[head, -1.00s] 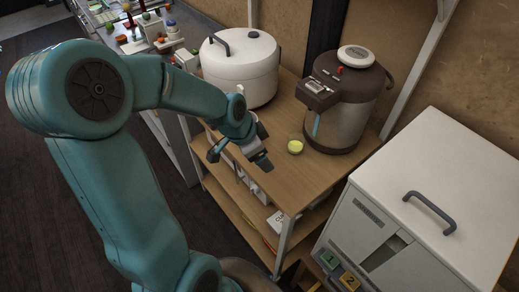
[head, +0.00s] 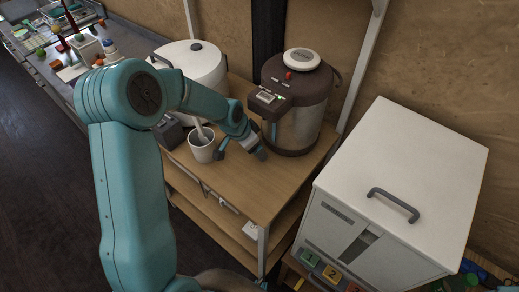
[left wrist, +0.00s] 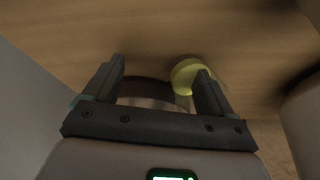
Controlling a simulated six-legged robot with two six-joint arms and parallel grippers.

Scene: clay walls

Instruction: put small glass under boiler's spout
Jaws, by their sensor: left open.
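The boiler (head: 298,112) is a dark brown and grey pot with a white round cap, standing at the back of the wooden shelf top. My left gripper (head: 241,152) is open, low over the wood in front and left of the boiler. In the left wrist view a small yellow-green round thing (left wrist: 184,74), likely the small glass, lies by the right finger of my left gripper (left wrist: 160,70), which partly covers it. A dim curved shape between the fingers is unclear. In the head view the glass is hidden by my gripper. My right gripper is not in view.
A white cup (head: 202,148) with a spoon-like handle stands just left of my gripper. A white rice cooker (head: 190,62) stands behind. A white cabinet (head: 410,170) with a dark handle is at the right. Bare wood (head: 272,185) lies in front of the boiler.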

